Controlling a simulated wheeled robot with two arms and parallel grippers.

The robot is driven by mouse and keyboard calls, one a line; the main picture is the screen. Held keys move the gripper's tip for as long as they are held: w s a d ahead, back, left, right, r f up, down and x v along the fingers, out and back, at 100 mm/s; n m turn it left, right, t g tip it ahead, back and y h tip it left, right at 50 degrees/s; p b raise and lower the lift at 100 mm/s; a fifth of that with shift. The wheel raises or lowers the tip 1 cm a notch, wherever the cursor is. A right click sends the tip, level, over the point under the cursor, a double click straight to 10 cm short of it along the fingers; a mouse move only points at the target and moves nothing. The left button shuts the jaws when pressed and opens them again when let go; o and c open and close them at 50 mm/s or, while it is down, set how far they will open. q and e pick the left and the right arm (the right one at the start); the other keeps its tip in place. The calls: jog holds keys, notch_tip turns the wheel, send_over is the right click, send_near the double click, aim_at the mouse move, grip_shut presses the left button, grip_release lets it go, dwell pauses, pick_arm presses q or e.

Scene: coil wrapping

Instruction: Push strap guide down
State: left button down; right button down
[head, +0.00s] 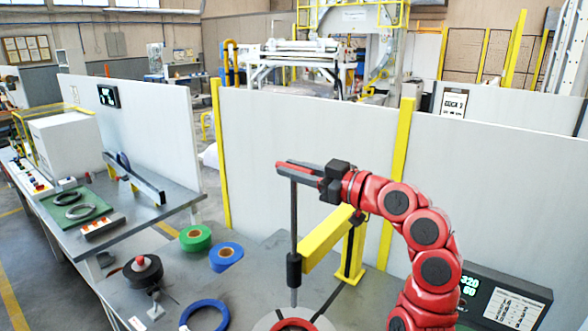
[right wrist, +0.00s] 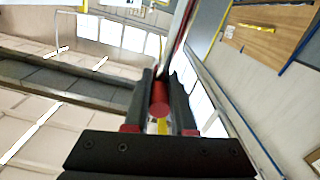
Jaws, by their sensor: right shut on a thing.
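The strap guide (head: 293,225) is a dark upright rod. It passes through a dark sleeve at the end of a yellow arm (head: 325,238), and a thinner grey length shows below the sleeve. My right gripper (head: 298,170) comes in from the right and is shut on a red handle at the top of the rod. In the right wrist view the round red end of the handle (right wrist: 159,98) shows between the dark fingers. A red ring (head: 295,325) on a pale round base lies below the rod, cut off by the frame. My left gripper is out of view.
Green (head: 195,237) and blue (head: 226,256) tape rolls, a dark roll (head: 143,271) and a blue ring (head: 204,316) lie on the grey table to the left. A yellow post (head: 352,250) carries the arm. A display box (head: 500,298) stands right. White panels (head: 300,140) close the back.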

aim_at(294, 256)
notch_tip(294, 256, down, 19)
jog(key=b, duration=1.6)
jog(key=shift+f, duration=0.5)
jog(key=c, duration=0.8)
grip_release()
jog(key=shift+o, duration=0.2)
jog(key=b+v, duration=0.2)
jog(key=v, duration=1.5)
jog(key=shift+s+d, duration=0.15)
